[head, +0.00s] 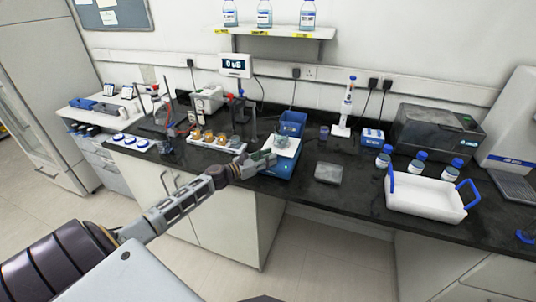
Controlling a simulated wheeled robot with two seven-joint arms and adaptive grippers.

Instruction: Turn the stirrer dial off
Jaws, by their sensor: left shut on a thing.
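The stirrer (281,168) is a blue box with a white top plate, standing near the front edge of the black bench. A small glass vessel (282,140) is on its plate. My left gripper (268,158) reaches in from the left and is shut at the left part of the stirrer's front. The stirrer dial is hidden behind the fingers, which close on it there. A small light spot shows on the stirrer's front, right of the gripper. The dial's setting cannot be read. My right gripper is out of view.
A rack with amber-topped jars (220,142) stands left of the stirrer. A blue bin (292,123) is behind it and a grey slab (328,172) to its right. Farther right are a white tray (425,200) with blue handles and several blue-capped bottles (384,157).

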